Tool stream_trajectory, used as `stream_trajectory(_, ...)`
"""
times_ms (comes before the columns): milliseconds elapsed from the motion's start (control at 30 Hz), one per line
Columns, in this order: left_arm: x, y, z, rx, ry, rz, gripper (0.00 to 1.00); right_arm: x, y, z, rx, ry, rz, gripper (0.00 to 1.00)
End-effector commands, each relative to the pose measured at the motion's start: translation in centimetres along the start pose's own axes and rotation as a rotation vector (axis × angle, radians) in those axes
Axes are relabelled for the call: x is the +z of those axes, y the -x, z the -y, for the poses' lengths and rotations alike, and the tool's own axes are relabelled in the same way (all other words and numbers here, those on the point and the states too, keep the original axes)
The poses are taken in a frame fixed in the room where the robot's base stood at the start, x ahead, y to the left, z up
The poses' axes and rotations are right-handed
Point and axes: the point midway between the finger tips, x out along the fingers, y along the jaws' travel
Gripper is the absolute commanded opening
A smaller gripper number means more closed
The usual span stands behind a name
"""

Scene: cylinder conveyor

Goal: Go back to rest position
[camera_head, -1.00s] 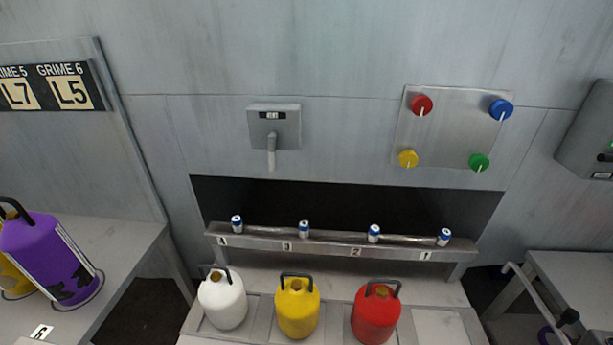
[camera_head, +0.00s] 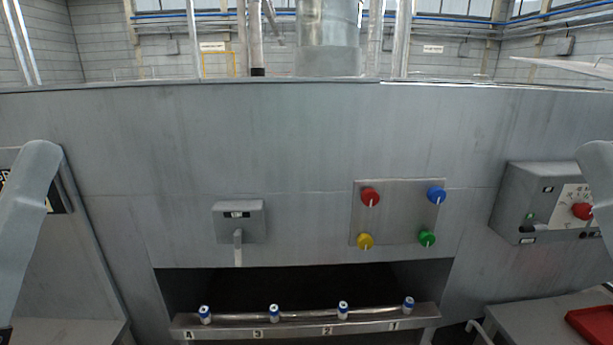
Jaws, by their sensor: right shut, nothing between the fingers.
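My left arm (camera_head: 27,205) comes in at the left edge, with a bent grey link raised in front of the wall. My right arm (camera_head: 602,185) shows as a similar grey link at the right edge, partly cut off by the frame and in front of the control box. The fingers of both grippers are outside the picture. Both visible links are apart from the conveyor rail (camera_head: 372,325), and no held object shows.
Several small blue-and-white cylinders, one a can (camera_head: 274,313), stand on the numbered rail. Above are a dispenser (camera_head: 239,222), a panel (camera_head: 398,212) with coloured knobs, and a control box (camera_head: 540,205). A red tray (camera_head: 590,325) lies lower right.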

Motion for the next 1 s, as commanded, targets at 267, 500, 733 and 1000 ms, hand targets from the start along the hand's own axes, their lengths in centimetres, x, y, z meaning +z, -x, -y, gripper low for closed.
stream_trajectory(267, -8.4, -8.6, -0.2, 0.011, 0.013, -0.01, 0.49, -8.2, -8.7, 0.0, 0.0, 0.0, -0.004, 0.0)
stream_trajectory(500, -16.4, -17.1, -0.2, 0.012, 0.014, -0.01, 0.49, -16.2, -17.3, -0.1, 0.0, 0.0, -0.004, 0.0)
stream_trajectory(733, -23.5, -24.7, -0.1, 0.012, 0.015, -0.01, 0.49, -23.3, -24.9, -0.1, 0.0, 0.0, -0.004, 0.0)
stream_trajectory(1000, -26.4, -27.7, -0.1, 0.012, 0.015, -0.009, 0.49, -26.1, -28.0, -0.1, 0.0, 0.0, -0.003, 0.0)
